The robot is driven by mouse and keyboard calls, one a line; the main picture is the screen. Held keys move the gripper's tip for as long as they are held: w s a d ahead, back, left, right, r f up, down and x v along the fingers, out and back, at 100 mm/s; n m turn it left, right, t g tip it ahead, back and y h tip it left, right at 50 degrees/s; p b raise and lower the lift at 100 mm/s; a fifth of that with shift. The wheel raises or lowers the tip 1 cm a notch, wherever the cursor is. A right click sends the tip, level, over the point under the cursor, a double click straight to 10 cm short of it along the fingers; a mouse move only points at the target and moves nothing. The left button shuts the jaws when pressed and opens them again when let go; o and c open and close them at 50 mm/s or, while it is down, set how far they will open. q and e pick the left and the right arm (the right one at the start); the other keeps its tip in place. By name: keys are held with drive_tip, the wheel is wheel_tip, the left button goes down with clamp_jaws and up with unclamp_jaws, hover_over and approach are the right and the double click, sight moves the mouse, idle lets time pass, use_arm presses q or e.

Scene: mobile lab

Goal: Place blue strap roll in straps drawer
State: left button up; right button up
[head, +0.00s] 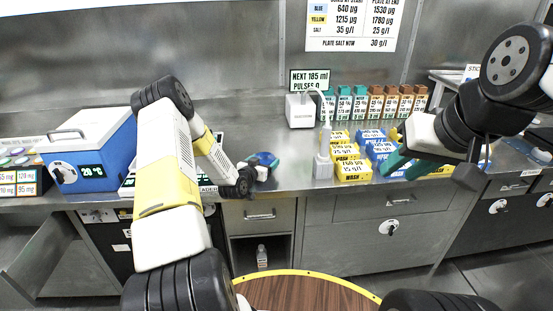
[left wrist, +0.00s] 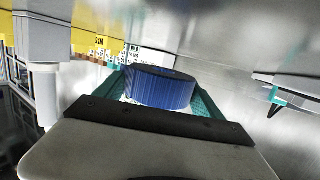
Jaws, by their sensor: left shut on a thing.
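The blue strap roll (left wrist: 158,88) sits between the teal fingers of my left gripper (left wrist: 165,92) in the left wrist view. In the head view, my left gripper (head: 262,164) is shut on the roll (head: 264,157) at the steel counter, left of the white dispenser. I cannot tell whether the roll touches the counter. My right gripper (head: 397,161) has teal fingers and is over the yellow and blue boxes; its opening is not clear. Drawers with handles (head: 260,214) (head: 398,201) are under the counter and look closed. No straps label is readable.
A blue cooler (head: 92,150) stands on the counter at left. A white dispenser (head: 300,110), several yellow and blue boxes (head: 352,170) and a row of labelled cartons (head: 375,103) stand at centre and right. A round wooden top (head: 305,292) is in front.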

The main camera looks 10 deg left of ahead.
use_arm(q)
drive_tip(key=shift+w+d, duration=0.35)
drive_tip(key=shift+w, duration=0.2)
drive_tip(key=shift+w+d+f, duration=0.1)
drive_tip(key=shift+w+f, duration=0.05)
drive_tip(key=shift+f, duration=0.45)
drive_tip(key=shift+w+d+f, duration=0.15)
drive_tip(key=shift+f, duration=0.45)
drive_tip(key=shift+w+d+f, duration=0.1)
drive_tip(key=shift+w+f, duration=0.05)
drive_tip(key=shift+f, duration=0.45)
drive_tip(key=shift+f, duration=0.1)
drive_tip(key=o, duration=1.6)
drive_tip(key=shift+f, duration=0.1)
